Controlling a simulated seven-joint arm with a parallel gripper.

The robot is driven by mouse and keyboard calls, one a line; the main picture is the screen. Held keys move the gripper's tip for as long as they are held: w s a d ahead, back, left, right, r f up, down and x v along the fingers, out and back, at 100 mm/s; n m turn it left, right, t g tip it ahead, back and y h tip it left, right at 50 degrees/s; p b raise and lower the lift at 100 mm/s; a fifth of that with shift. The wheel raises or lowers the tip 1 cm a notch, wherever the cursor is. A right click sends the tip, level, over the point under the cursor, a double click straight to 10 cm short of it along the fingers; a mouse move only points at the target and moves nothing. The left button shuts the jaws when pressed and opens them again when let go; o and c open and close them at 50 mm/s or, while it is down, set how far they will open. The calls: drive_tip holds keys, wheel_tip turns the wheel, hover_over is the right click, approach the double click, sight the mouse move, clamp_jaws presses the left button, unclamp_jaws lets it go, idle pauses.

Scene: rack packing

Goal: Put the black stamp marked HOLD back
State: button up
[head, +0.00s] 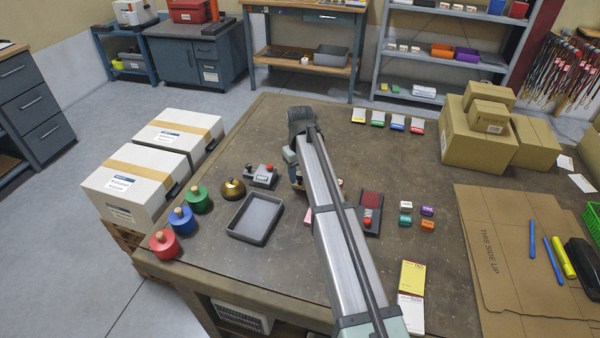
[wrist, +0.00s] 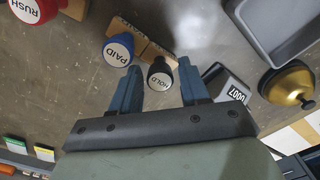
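The black stamp marked HOLD (wrist: 160,75) shows in the wrist view with its round white label facing the camera. It lies between the two fingertips of my gripper (wrist: 160,85), with space visible on both sides of it. The fingers are apart and look open. A brown wooden piece (wrist: 152,49) is close behind the stamp; I cannot tell whether they touch. A blue stamp marked PAID (wrist: 118,50) and a red one marked RUSH (wrist: 35,8) are up and left along the wood.
In the head view, several coloured knobbed pots (head: 182,219) line the left edge and boxes (head: 471,142) stand right.

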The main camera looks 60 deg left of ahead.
sight(300, 173)
drive_tip(key=shift+o, duration=0.8)
wheel_tip(300, 173, up, 13)
drive_tip(key=shift+r, duration=0.15)
